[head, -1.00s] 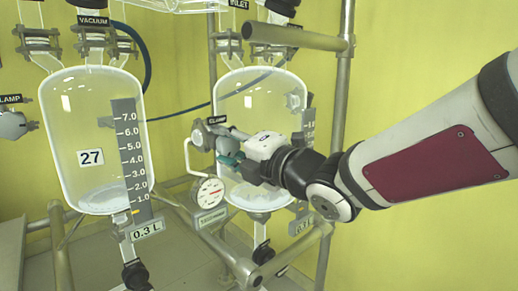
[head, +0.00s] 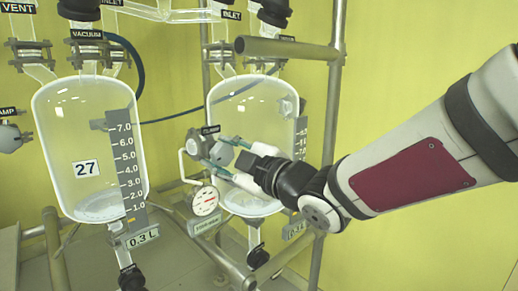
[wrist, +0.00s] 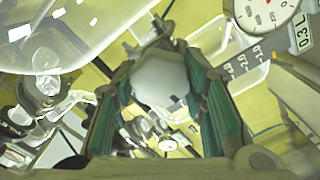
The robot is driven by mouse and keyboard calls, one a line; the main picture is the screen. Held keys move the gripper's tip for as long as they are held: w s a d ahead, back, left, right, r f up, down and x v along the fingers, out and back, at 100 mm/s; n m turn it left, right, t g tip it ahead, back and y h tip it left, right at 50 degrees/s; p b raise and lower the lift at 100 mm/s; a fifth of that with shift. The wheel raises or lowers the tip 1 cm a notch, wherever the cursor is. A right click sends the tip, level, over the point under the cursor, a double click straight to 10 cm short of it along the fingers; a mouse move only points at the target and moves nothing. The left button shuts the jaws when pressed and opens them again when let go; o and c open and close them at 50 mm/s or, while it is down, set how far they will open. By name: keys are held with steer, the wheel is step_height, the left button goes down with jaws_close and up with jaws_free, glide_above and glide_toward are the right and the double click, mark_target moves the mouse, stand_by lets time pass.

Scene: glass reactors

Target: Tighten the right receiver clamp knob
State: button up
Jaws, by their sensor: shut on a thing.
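The right receiver (head: 235,110) is a clear glass vessel in the middle of the head view. Its clamp, under a CLAMP label (head: 210,129), is at the vessel's left side. The grey clamp knob (head: 222,153) faces right. My gripper (head: 216,152) reaches in from the right, one green-padded finger above the knob and one below it. In the wrist view the pale, rounded knob (wrist: 160,80) sits between the two green pads of my gripper (wrist: 162,62). My gripper is shut on it. The exact pad contact is hard to see.
A round gauge (head: 205,201) sits just below the clamp. A metal frame post (head: 331,110) stands right of the vessel, with a horizontal bar (head: 290,49) above. The left vessel (head: 75,135), marked 27, stands apart at left.

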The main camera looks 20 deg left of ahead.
steer(key=m+p, duration=0.3)
steer(key=m, duration=0.2)
steer(key=shift+m, duration=0.3)
steer(key=m+p, duration=0.3)
steer(key=m, duration=0.1)
steer(key=m+p, duration=0.3)
steer(key=m, duration=0.2)
steer(key=shift+w, duration=0.1)
steer(key=m+p, duration=0.3)
steer(key=m, duration=0.1)
steer(key=shift+m, duration=0.3)
steer(key=m+p, duration=0.2)
steer(key=m, duration=0.2)
steer(key=shift+p, duration=0.35)
steer(key=m+p, duration=0.1)
steer(key=m, duration=0.3)
steer(key=shift+f, duration=0.1)
steer(key=m+p, duration=0.1)
steer(key=m, duration=0.3)
steer(key=shift+m, duration=0.3)
steer(key=shift+m+p, duration=0.3)
steer(key=shift+m, duration=2)
